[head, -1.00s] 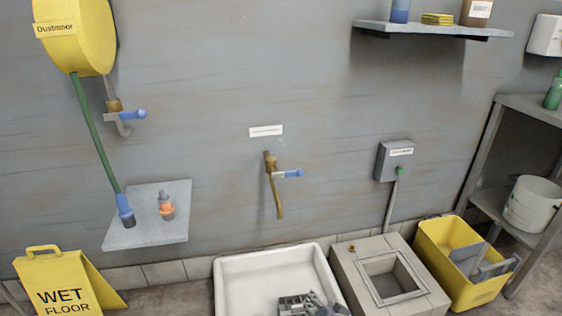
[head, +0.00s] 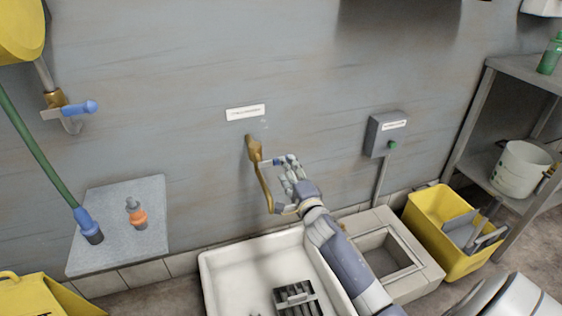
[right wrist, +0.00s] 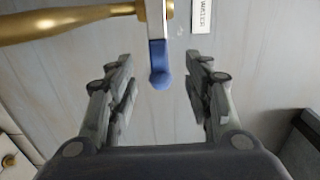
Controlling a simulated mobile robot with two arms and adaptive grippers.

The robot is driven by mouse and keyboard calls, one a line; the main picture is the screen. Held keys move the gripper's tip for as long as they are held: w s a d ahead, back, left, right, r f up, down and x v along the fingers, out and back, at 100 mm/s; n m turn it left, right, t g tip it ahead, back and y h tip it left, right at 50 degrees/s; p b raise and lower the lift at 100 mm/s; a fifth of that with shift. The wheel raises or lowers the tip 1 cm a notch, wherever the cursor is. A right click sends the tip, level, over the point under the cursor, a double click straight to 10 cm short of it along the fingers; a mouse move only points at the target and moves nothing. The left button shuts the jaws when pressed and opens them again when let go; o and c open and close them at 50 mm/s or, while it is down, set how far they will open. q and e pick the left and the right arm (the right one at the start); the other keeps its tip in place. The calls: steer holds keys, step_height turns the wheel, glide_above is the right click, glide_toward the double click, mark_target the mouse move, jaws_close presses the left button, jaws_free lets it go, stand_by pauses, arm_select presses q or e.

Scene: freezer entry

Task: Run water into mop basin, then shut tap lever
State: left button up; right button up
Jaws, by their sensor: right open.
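The brass tap (head: 254,150) is on the grey wall, with its spout hanging down over the white mop basin (head: 207,285). No water stream shows. The blue tap lever (right wrist: 159,65) points towards the camera in the right wrist view, between the open fingers of my right gripper (right wrist: 160,80), with a gap on each side. In the head view, my right gripper (head: 279,185) is at the tap, just right of the spout, and mostly hides the lever. A dark slatted grate (head: 297,297) lies in the basin. My left gripper is not in view.
A grey block with a square opening (head: 415,262) stands right of the basin, then a yellow bucket (head: 430,225) and a shelf rack. A grey box with a green button (head: 386,135) is on the wall. A small ledge (head: 150,190) holds hose fittings at left.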

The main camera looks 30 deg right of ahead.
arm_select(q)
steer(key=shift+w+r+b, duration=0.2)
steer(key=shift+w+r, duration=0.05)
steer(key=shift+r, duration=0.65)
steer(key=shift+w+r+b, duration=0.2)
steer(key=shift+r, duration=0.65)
arm_select(e)
steer(key=shift+x, duration=2.95)
steer(key=shift+c, duration=0.3)
jaws_close()
steer(key=shift+f, duration=0.1)
